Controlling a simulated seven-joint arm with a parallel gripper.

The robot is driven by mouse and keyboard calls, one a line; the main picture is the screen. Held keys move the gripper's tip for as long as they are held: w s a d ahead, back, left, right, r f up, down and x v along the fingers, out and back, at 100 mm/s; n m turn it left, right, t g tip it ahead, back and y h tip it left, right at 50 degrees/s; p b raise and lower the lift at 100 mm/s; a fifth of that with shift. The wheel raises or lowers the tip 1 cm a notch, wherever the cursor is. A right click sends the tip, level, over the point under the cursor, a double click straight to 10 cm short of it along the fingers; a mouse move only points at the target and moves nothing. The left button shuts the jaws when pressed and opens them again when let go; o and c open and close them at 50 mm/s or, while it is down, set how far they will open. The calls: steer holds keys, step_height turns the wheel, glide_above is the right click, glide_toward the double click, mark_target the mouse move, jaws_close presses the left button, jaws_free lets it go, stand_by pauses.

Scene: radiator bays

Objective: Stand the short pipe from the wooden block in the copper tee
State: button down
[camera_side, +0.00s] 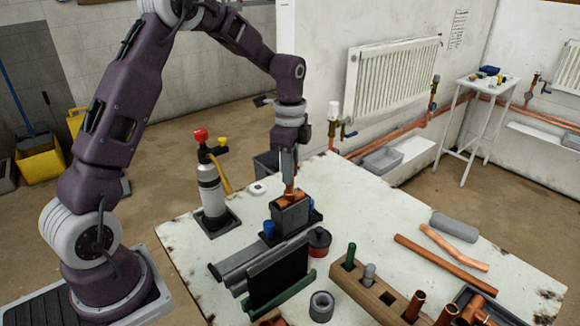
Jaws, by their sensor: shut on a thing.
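My gripper (289,180) points straight down over the white worktable and is shut on the short copper pipe (289,189). Only a small stretch of the pipe shows below the fingers. The copper tee (286,202) sits at the top of a dark grey holder. The pipe is upright and its lower end is at the tee. I cannot tell from this view whether it is inside the tee's opening or just touching. The wooden block (362,285) is at the front right, with a green-handled piece, a grey piece and an empty square hole showing.
A torch bottle (211,188) stands left of the holder (290,216). A red-and-black tin (319,240) and a dark upright panel (278,278) are in front. Loose copper pipes (445,264) lie at right. The table's back right is clear.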

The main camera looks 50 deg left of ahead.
steer(key=shift+f, duration=0.1)
steer(key=shift+f, duration=0.6)
steer(key=c, duration=1.2)
jaws_free()
steer(key=shift+c, duration=0.2)
steer(key=shift+r, duration=3.55)
